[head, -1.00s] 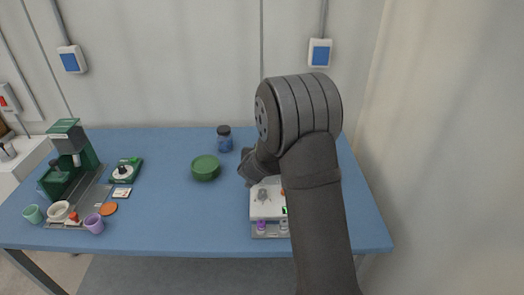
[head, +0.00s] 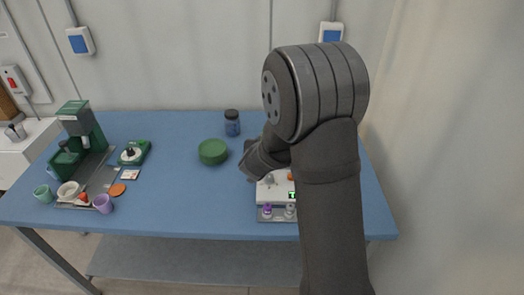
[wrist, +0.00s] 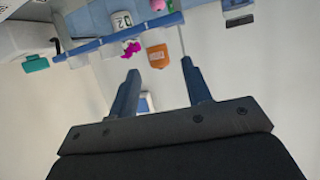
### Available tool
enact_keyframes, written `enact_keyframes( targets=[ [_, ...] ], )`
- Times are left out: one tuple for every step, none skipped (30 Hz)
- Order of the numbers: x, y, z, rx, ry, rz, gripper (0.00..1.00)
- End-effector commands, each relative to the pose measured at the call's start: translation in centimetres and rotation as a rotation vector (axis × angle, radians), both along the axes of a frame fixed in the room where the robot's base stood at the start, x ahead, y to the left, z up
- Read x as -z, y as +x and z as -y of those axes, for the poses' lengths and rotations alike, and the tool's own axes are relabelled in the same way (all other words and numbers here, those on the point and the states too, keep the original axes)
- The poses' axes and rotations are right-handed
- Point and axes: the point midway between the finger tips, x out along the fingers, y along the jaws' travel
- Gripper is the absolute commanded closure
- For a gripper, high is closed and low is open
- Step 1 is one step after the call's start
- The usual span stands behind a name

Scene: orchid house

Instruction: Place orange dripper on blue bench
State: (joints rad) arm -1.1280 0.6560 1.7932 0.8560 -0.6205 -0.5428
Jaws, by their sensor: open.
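An orange object with a pale label (wrist: 158,56) shows in the wrist view, along a blue rail (wrist: 92,46). It may be the orange dripper, but I cannot be sure. My gripper (wrist: 162,78) is open, its two blue-grey fingers apart. The orange object appears beyond the fingertips, between them, and nothing is held. The blue bench (head: 180,190) spans the head view. My arm covers its right part and hides my gripper there. A small orange spot (head: 290,177) shows by a white device (head: 268,191) beside my arm.
A green bowl (head: 213,152) and dark-lidded blue jar (head: 232,123) stand on the bench. A green machine (head: 83,128), cups and an orange disc (head: 117,190) fill the left. The bench's middle front is clear. The wrist view shows a magenta object (wrist: 131,48) beside the orange one.

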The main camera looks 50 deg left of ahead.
Motion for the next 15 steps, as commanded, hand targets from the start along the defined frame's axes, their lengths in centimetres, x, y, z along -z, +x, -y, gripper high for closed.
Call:
enact_keyframes(
  targets=[
    [-0.6, -0.9, 0.6, -0.001, 0.002, 0.001, 0.55],
    [-0.8, -1.4, 0.9, -0.002, 0.002, 0.001, 0.55],
    [-1.1, -2.0, 1.4, -0.002, 0.002, 0.001, 0.55],
    [-1.4, -2.5, 1.7, -0.001, 0.003, 0.001, 0.55],
    [-1.6, -2.9, 2.1, -0.001, 0.002, 0.000, 0.55],
    [-1.9, -3.6, 2.5, -0.002, 0.003, 0.000, 0.55],
    [-2.1, -4.0, 2.9, -0.002, 0.002, 0.000, 0.55],
    [-2.4, -4.4, 3.2, -0.001, 0.003, 0.001, 0.55],
    [-2.6, -5.0, 3.6, -0.001, 0.002, 0.001, 0.55],
    [-2.8, -5.4, 3.9, -0.002, 0.002, 0.001, 0.55],
    [-3.0, -5.8, 4.1, -0.002, 0.002, 0.001, 0.55],
    [-3.2, -6.2, 4.5, -0.001, 0.002, 0.000, 0.55],
    [-3.3, -6.5, 4.7, 0.000, 0.002, -0.001, 0.55],
    [-3.5, -6.8, 4.9, -0.001, 0.003, 0.001, 0.55],
    [-3.6, -7.1, 5.1, -0.001, 0.002, 0.000, 0.55]
  ],
)
